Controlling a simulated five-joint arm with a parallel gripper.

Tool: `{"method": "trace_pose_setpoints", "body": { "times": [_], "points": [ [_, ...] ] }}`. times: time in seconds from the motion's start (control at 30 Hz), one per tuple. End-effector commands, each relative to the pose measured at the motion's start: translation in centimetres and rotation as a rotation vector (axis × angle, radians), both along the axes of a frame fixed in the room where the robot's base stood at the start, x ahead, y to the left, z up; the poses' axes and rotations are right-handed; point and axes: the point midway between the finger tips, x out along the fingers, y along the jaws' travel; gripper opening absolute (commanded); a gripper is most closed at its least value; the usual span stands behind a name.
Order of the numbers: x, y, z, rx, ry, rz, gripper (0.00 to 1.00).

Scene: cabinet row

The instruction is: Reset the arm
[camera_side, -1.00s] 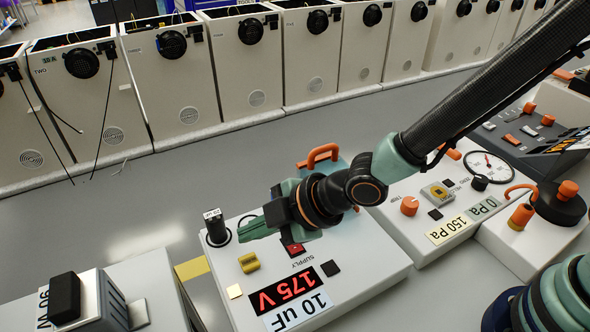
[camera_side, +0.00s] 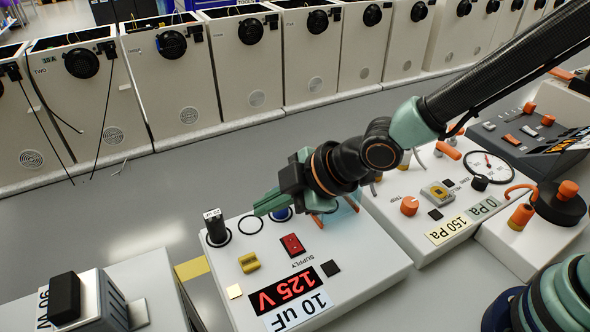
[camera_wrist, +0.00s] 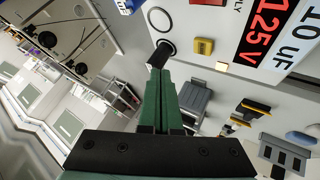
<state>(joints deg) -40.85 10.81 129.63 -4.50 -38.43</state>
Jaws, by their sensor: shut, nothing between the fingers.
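My gripper (camera_side: 264,207) has green fingers closed together with nothing between them. In the side view it is above the back edge of the white supply box (camera_side: 362,262), to the right of the black cylinder (camera_side: 216,228). The fingers also show closed in the wrist view (camera_wrist: 166,75), pointing towards the black cylinder (camera_wrist: 159,54). The box carries a red switch (camera_side: 292,244), a yellow knob (camera_side: 249,262), and a red display (camera_side: 284,291) that reads 125 V. A blue part behind the fingers is mostly hidden.
A grey unit with a black block (camera_side: 64,298) is at the front left. White cabinets (camera_side: 188,80) line the back, with clear floor before them.

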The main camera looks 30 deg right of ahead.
Motion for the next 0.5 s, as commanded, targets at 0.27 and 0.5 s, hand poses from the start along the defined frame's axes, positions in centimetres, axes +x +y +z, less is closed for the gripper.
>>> {"method": "trace_pose_setpoints", "body": {
  "times": [0.27,0.5],
  "points": [
    [1.9,-13.3,6.1,0.090,0.166,-0.461,0.00],
    [-1.4,-23.8,9.4,0.190,0.298,-0.870,0.00]
  ]
}}
